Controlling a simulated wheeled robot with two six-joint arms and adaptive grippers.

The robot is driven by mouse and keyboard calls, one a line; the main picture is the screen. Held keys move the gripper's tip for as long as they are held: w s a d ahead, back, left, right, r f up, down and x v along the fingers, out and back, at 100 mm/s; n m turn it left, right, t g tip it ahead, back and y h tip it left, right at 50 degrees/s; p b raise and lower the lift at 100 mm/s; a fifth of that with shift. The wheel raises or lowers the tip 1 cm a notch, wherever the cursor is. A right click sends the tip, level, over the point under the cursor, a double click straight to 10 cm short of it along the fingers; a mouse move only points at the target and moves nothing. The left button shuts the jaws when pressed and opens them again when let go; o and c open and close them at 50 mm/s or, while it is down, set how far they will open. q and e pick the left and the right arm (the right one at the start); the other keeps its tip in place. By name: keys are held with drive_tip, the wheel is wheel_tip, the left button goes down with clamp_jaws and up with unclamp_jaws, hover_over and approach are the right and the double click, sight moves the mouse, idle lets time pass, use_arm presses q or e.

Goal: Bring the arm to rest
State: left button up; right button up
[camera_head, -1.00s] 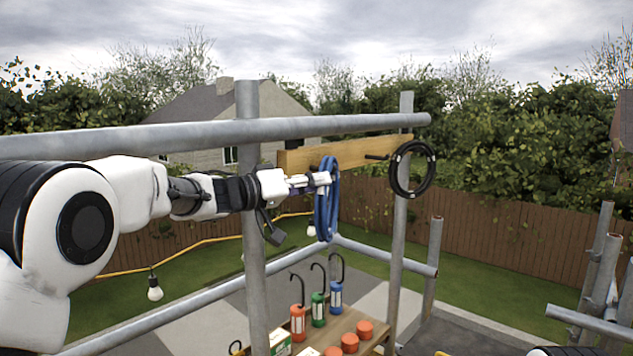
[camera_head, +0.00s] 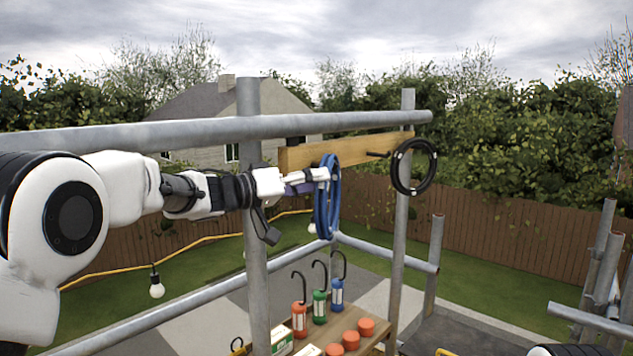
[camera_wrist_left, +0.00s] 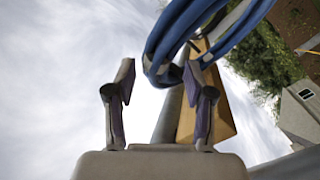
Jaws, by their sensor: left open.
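My left gripper (camera_head: 322,176) reaches in from the left, past the near upright pole, and ends at the blue coil (camera_head: 333,208). The coil hangs at the wooden beam (camera_head: 360,148). In the left wrist view, the two fingers of the gripper (camera_wrist_left: 160,85) stand apart with sky between them. The blue coil (camera_wrist_left: 168,45) shows just beyond the fingertips, close to the right finger; I cannot tell whether they touch. The peg behind the coil is hidden. My right gripper is not in view.
A black coil (camera_head: 396,172) hangs from a peg to the right. Scaffold tubes surround the arm: an upright pole (camera_head: 252,240) and a horizontal rail (camera_head: 200,131). Below, a wooden table (camera_head: 372,350) holds several orange pucks and red, green and blue hooked lamps.

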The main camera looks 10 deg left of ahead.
use_arm(q)
drive_tip(key=v, duration=1.1)
drive_tip(key=d+f+n+g+y+b, duration=0.25)
drive_tip(key=f+n+b, duration=0.4)
drive_tip(key=f, duration=3.05)
drive_tip(key=s+f+n+y+b, duration=0.15)
drive_tip(key=s+f, duration=0.25)
drive_tip(key=f, duration=0.5)
drive_tip(key=s+f+g+y+b, duration=0.1)
drive_tip(key=s+f+b, duration=0.25)
drive_tip(key=f, duration=0.55)
drive_tip(key=s+f+n+y+b, duration=0.1)
drive_tip(key=s+f, duration=0.3)
drive_tip(key=f, duration=0.5)
drive_tip(key=s+a+f+g+y+b, duration=0.3)
drive_tip(key=s+f+g+y, duration=0.1)
drive_tip(key=s+f, duration=1.2)
drive_tip(key=s+a+m+g+y, duration=0.1)
drive_tip(key=s+a+m+y, duration=0.1)
drive_tip(key=s, duration=0.5)
drive_tip(key=s+a+r+m+g+y, duration=0.1)
drive_tip(key=s+a+m+g+y, duration=0.1)
drive_tip(key=s+a, duration=0.3)
drive_tip(key=s+m, duration=0.1)
drive_tip(key=s, duration=0.1)
drive_tip(key=shift+s+r, duration=0.3)
